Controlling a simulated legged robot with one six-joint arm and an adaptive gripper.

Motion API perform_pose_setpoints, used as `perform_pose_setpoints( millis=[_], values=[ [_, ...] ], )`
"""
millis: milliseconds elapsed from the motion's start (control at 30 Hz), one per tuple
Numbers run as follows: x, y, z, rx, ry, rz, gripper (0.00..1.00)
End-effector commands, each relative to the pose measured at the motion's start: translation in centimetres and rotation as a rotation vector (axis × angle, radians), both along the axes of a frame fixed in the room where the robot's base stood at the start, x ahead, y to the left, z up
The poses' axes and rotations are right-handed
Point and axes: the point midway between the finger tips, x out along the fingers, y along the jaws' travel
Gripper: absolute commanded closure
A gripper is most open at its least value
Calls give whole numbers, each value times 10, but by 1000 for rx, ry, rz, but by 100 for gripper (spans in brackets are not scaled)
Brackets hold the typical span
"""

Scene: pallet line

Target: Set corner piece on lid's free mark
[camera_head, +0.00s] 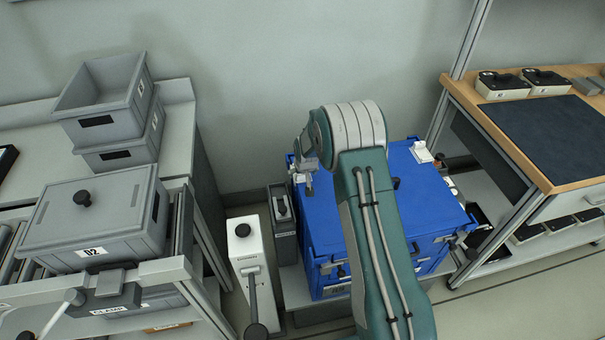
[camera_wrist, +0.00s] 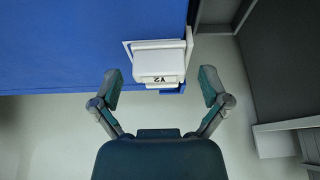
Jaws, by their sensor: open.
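The blue lid (camera_head: 365,215) covers a blue crate in the middle of the head view, and part of it is hidden behind my arm. In the wrist view a pale corner piece (camera_wrist: 160,62) labelled Y2, upside down in the picture, sits at the corner of the blue lid (camera_wrist: 70,45). White edging shows around it. My gripper (camera_wrist: 160,88) is open, with one finger on each side just below the piece and apart from it. In the head view my gripper (camera_head: 306,168) is over the lid's left back corner. Another pale corner piece (camera_head: 421,152) sits at the back right.
A grey lidded box (camera_head: 88,215) stands on the roller line at left, with stacked grey bins (camera_head: 105,105) behind. A white lever post (camera_head: 248,275) stands left of the crate. A wooden-topped bench (camera_head: 545,130) is at right.

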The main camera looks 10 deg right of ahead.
Motion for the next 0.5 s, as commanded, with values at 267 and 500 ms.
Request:
perform_pose_setpoints(
  millis=[267,500],
  values=[
    [0,0,14,0,-2,0,4],
    [-16,0,54,0,-2,0,4]
  ],
)
